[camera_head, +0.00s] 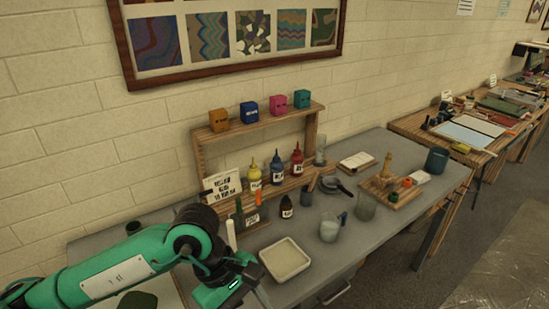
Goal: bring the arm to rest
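My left arm, green with dark joints, comes in from the left. Its gripper (246,280) is low over the near left part of the grey table (320,255), just left of a shallow cream tray (285,258). The fingers are small and dark, so I cannot tell whether they are open or shut, and I see nothing clearly held in them. My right arm and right gripper are not in view.
A wooden shelf (259,124) with coloured boxes on top stands behind several bottles. A clear jug (331,228), a glass (365,206), a wooden board (412,191) and a dark green pot (436,160) stand right. Another cluttered table (415,124) is farther right.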

